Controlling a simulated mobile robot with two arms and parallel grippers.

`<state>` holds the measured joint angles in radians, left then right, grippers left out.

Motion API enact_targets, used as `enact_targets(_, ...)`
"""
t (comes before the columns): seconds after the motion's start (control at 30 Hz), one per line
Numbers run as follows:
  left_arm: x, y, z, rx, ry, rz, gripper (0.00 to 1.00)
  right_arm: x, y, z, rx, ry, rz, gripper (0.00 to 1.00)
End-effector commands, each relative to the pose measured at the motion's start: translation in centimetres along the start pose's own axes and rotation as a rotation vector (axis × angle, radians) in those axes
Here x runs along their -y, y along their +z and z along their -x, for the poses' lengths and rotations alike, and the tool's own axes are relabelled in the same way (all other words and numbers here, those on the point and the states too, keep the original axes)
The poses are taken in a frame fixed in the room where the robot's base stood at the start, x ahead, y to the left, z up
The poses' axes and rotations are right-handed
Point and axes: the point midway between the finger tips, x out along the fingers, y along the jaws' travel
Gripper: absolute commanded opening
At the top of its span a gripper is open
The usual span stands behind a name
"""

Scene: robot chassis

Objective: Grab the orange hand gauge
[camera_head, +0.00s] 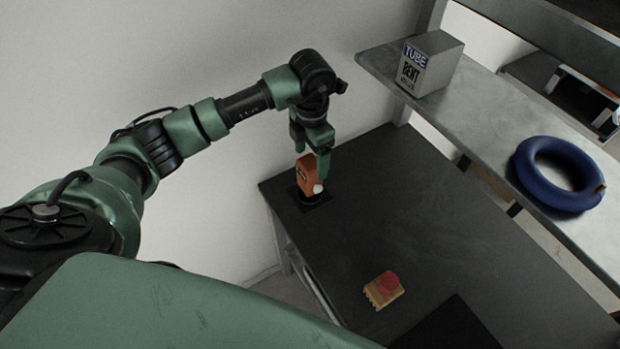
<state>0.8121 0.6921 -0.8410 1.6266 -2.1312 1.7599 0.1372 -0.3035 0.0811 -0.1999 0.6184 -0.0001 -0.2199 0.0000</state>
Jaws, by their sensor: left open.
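The orange hand gauge (306,175) stands upright on a small black pad at the far left corner of the dark table. It has a pale round part on its right side. My left gripper (325,173) points down right at the gauge, with its green fingers open. One finger overlaps the right part of the gauge in the picture. My right gripper is not in view.
The dark table (400,220) is mostly clear. A wooden block with a red top (384,289) lies near its front. A grey shelf (487,110) on the right holds a box marked TUBE (430,64) and a blue tube ring (558,174). A wall stands behind.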

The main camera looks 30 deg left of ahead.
Motion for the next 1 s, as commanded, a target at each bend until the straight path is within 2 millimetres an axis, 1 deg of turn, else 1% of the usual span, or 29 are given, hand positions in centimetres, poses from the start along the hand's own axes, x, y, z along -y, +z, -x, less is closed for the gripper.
enact_targets(0.03,-0.1,-0.2,-0.5,-0.005,-0.003,0.002,0.78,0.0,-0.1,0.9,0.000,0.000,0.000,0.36)
enact_targets(0.1,-0.3,-0.3,-1.6,-0.005,-0.004,0.001,0.78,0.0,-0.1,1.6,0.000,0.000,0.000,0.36)
enact_targets(0.23,-0.4,-0.2,-3.4,-0.001,-0.003,0.000,0.78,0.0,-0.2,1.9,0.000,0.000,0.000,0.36)
enact_targets(0.33,-0.4,-0.2,-4.0,0.000,-0.003,-0.001,0.78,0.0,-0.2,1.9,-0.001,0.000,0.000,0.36)
enact_targets(0.53,-0.4,-0.2,-4.2,0.001,-0.002,-0.002,0.78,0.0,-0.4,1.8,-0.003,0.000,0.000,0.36)
enact_targets(0.57,-0.4,-0.2,-4.1,0.001,-0.002,-0.002,0.73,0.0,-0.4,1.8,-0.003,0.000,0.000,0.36)
enact_targets(0.6,-0.4,-0.2,-4.1,0.001,-0.002,-0.002,0.61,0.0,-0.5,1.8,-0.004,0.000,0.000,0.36)
enact_targets(0.67,-0.4,-0.1,-4.1,0.002,-0.002,-0.002,0.45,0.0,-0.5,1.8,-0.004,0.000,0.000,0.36)
enact_targets(0.7,-0.4,-0.1,-4.1,0.002,-0.002,-0.002,0.34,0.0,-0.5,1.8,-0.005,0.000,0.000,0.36)
enact_targets(0.77,-0.4,-0.1,-4.1,0.002,-0.002,-0.002,0.17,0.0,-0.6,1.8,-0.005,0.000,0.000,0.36)
enact_targets(0.8,-0.4,-0.1,-4.1,0.002,-0.002,-0.002,0.06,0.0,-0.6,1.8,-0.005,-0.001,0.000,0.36)
enact_targets(0.83,-0.4,-0.1,-4.1,0.002,-0.002,-0.002,0.00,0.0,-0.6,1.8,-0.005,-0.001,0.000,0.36)
enact_targets(1.0,-0.4,-0.1,-4.0,0.003,-0.002,-0.002,0.00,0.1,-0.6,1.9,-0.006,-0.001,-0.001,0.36)
